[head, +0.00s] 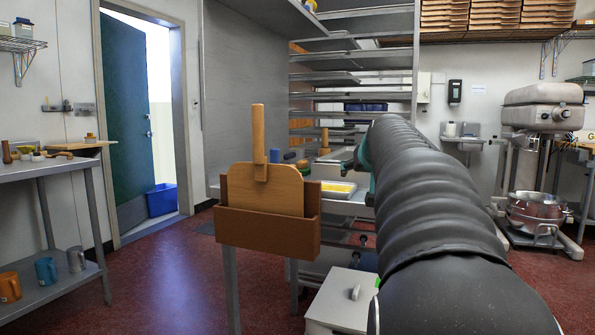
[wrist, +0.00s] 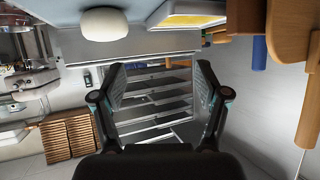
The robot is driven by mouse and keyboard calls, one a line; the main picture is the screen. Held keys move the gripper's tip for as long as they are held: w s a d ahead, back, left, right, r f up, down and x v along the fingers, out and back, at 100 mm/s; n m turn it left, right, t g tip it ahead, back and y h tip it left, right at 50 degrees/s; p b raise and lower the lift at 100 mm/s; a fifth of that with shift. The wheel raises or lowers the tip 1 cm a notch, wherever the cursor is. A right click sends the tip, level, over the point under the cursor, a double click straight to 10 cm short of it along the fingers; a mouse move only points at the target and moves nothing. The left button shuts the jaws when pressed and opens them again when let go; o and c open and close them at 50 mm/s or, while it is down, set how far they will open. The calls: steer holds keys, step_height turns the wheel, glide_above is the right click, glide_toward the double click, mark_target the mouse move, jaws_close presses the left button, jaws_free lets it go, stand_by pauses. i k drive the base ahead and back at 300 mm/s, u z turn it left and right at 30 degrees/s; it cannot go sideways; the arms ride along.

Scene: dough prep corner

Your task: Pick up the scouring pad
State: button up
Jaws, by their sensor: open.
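My gripper (wrist: 161,68) is open and empty in the wrist view, its two fingers spread wide in front of a distant rack. In the head view my arm hides most of the gripper. I cannot pick out the scouring pad with certainty. A small green item (head: 303,167) sits on the worktop behind the wooden board in the head view, partly hidden; it is too small to tell whether it is the pad. No pad shows between the fingers.
A brown holder (head: 265,232) with a wooden paddle (head: 275,190) stands in front of the worktop. A yellow-filled tray (head: 338,188) lies near my arm; it also shows in the wrist view (wrist: 188,20), beside a pale rounded thing (wrist: 104,23). A mixer (head: 540,120) stands right.

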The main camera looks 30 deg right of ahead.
mark_target(302, 166)
steer(key=i, duration=1)
